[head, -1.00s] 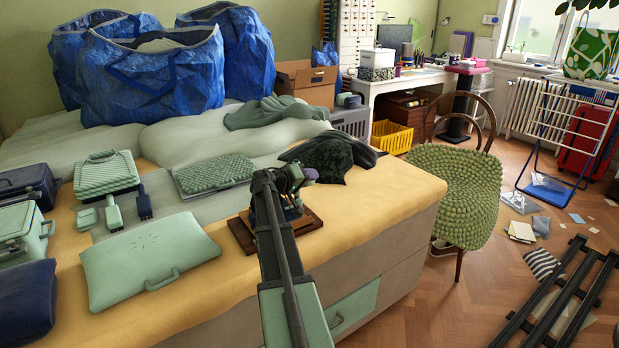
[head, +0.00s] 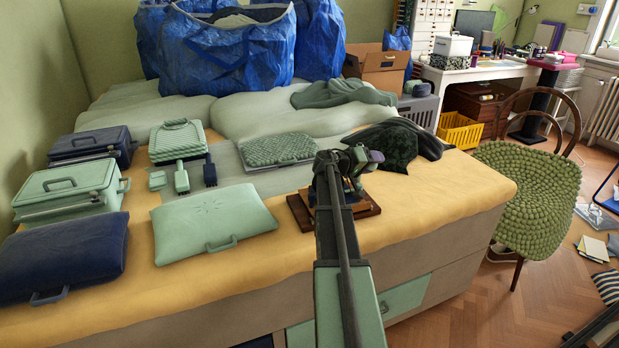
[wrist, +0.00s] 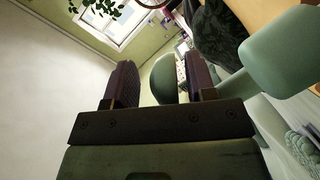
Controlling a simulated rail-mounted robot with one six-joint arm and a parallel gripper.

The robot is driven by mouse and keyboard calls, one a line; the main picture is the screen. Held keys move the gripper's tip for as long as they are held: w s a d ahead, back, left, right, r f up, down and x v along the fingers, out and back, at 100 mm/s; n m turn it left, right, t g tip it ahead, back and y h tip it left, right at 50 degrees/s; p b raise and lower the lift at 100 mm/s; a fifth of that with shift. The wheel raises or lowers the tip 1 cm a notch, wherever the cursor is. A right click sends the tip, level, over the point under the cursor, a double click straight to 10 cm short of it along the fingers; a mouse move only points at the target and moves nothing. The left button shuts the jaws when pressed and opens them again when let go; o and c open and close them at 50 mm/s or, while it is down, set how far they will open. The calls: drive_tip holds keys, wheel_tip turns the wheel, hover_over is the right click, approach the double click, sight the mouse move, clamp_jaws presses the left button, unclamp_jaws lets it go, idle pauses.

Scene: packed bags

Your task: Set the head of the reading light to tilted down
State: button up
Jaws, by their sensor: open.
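My gripper (head: 364,158) is above the yellow-covered bed edge, at the end of my arm, over a brown wooden base (head: 302,212). In the wrist view its two dark purple fingers (wrist: 162,84) stand apart. A rounded pale green part (wrist: 164,78) shows between and beyond them; I cannot tell whether it is the reading light's head or whether anything touches it. A larger pale green rounded block (wrist: 282,48) is at the right of that view. In the head view my arm hides most of what stands on the wooden base, so the light's tilt cannot be read.
Green cushion-like case (head: 205,222), navy case (head: 62,258) and textured green case (head: 278,150) lie left of my arm. A dark cloth (head: 395,145) lies just right of my gripper. Blue bags (head: 225,50) stand behind. A green chair (head: 525,180) is right of the bed.

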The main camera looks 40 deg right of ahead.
drive_tip(key=n, duration=0.1)
drive_tip(key=r+n+g+b, duration=0.1)
drive_tip(key=shift+s+n+h, duration=0.2)
drive_tip(key=shift+n+h, duration=0.2)
drive_tip(key=shift+a+r+n+g+h, duration=0.1)
drive_tip(key=shift+r+n+g+h, duration=0.15)
drive_tip(key=shift+n, duration=0.35)
drive_tip(key=shift+r+n+g+h, duration=0.15)
drive_tip(key=shift+n+h, duration=0.1)
drive_tip(key=shift+n, duration=0.35)
drive_tip(key=v, duration=1.1)
drive_tip(key=shift+s+a+r, duration=0.1)
drive_tip(key=shift+r, duration=0.2)
drive_tip(key=a+r+t+y+p, duration=0.1)
drive_tip(key=a+t+y+p, duration=0.1)
drive_tip(key=a+y+p, duration=0.2)
drive_tip(key=a+r+n+t+y+p, duration=0.1)
drive_tip(key=a+t+y+p, duration=0.2)
drive_tip(key=a+p, duration=0.8)
drive_tip(key=a+y, duration=0.1)
drive_tip(key=a, duration=0.9)
drive_tip(key=shift+w+a+n+y, duration=0.15)
drive_tip(key=shift+w+n+y, duration=0.15)
drive_tip(key=shift+r, duration=0.15)
